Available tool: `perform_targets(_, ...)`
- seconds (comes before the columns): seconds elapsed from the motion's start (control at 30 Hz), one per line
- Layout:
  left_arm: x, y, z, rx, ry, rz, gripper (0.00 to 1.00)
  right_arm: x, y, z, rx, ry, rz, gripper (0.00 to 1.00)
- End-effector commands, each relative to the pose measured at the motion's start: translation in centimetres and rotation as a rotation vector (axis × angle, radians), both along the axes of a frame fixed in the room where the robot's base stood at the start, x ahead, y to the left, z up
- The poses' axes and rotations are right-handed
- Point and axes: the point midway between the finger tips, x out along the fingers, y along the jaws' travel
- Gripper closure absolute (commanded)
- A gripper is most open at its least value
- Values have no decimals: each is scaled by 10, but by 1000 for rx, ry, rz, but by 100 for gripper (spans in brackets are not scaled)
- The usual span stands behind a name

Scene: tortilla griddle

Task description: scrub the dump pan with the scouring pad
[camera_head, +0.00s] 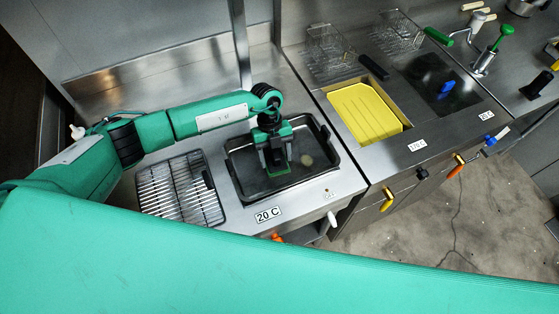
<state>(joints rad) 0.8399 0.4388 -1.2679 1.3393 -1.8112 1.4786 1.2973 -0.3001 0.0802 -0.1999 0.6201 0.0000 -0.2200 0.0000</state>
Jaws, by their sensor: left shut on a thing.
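The dump pan (318,179) is a dark rectangular pan set in the steel counter, left of the fryer. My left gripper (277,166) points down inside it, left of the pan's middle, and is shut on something. The held thing is mostly hidden by the fingers; it may be the scouring pad, but I cannot tell for sure. A small pale round spot shows on the pan floor to the right of the gripper. My right gripper does not show.
A wire grate (180,188) lies on the counter left of the pan. To the right is a fryer with yellow oil (364,112), with wire baskets (331,50) behind it. My green body fills the lower foreground.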

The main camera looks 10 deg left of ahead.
Motion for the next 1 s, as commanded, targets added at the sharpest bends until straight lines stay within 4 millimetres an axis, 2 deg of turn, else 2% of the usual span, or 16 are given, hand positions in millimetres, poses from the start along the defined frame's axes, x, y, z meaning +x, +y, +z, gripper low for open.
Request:
perform_targets(0.27, 1, -2, -2, 1, 2, -1, 58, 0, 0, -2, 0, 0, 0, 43)
perform_targets(0.73, 26, -39, -1, 2, 1, -1, 58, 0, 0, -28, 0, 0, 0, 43)
perform_targets(1.0, 27, -41, 2, 2, 1, -1, 58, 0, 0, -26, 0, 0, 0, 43)
